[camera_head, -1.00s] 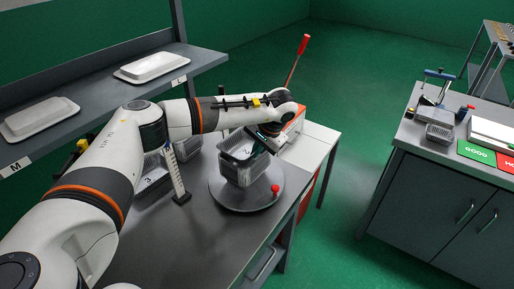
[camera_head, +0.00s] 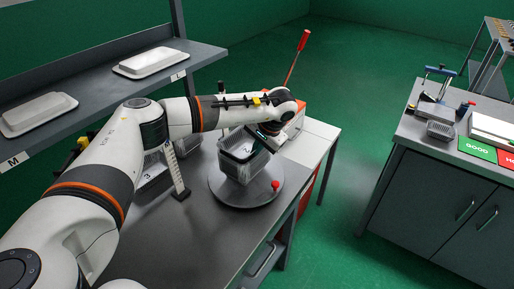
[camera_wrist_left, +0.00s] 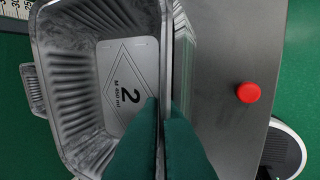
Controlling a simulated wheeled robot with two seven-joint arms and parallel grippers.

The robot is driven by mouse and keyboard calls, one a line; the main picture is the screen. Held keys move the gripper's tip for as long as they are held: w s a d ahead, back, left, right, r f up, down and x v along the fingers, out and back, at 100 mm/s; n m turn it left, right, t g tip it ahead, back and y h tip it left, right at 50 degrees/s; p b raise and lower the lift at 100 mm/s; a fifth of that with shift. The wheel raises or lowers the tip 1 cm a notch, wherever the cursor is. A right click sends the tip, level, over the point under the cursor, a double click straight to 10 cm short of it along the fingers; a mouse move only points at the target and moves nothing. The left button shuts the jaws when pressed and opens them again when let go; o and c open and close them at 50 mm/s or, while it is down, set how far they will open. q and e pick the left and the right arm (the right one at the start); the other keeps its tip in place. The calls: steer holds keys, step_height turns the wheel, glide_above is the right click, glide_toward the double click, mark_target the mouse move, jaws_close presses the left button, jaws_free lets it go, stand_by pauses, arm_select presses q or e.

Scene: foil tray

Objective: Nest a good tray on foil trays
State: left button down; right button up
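A foil tray (camera_head: 240,145) is over the round grey turntable (camera_head: 222,190), slightly tilted in the head view. More foil trays (camera_head: 238,172) show under it; I cannot tell whether it rests fully on them. My right gripper is in neither view.
A tray marked 3 (camera_head: 155,178) stands behind a white scale post (camera_head: 176,172). A red knob (camera_head: 275,185) is on the turntable's edge. White pieces (camera_head: 155,62) lie on the shelf.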

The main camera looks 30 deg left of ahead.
arm_select(q)
steer(key=shift+r+p, duration=0.3)
steer(key=shift+p, duration=0.05)
stand_by(0.4)
steer(key=c, duration=1.6)
jaws_free()
steer(key=shift+o, duration=0.2)
steer(key=b+v, duration=0.3)
steer(key=v, duration=0.9)
